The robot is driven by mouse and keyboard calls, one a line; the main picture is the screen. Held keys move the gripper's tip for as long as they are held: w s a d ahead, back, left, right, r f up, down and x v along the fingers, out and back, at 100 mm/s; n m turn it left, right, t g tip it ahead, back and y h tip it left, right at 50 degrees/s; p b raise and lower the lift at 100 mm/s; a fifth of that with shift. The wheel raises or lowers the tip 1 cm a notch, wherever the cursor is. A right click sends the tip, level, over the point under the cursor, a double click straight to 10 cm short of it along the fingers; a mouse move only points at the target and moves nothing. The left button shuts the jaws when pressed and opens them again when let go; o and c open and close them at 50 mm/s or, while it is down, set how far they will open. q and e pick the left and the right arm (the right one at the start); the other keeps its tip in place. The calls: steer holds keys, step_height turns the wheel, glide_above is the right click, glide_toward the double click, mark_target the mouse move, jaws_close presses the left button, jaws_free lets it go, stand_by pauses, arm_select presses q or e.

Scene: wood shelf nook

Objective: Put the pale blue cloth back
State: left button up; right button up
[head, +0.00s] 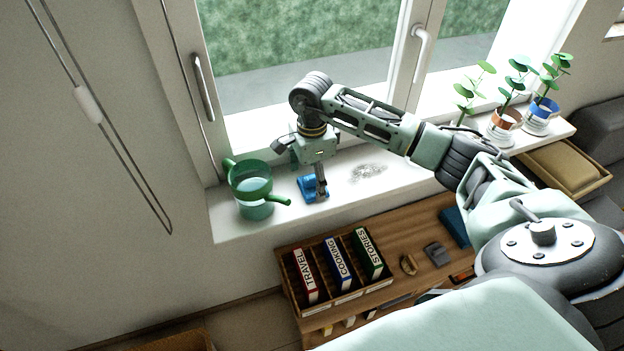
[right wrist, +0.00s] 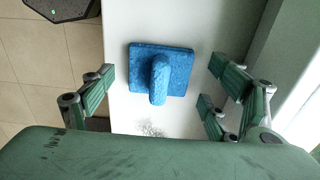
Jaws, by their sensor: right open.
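My left gripper is not in view.
The green watering can (head: 253,192) stands close left of the cloth. A speckled patch (head: 368,173) marks the sill to the right. Below is a wooden shelf unit (head: 405,235) with a box of labelled books (head: 338,262). Potted plants (head: 503,122) stand at the sill's right end.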

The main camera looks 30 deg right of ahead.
mark_target(312, 176)
step_height(312, 176, up, 11)
steer(key=b, duration=0.3)
steer(key=shift+b, duration=0.4)
steer(key=shift+r, duration=0.15)
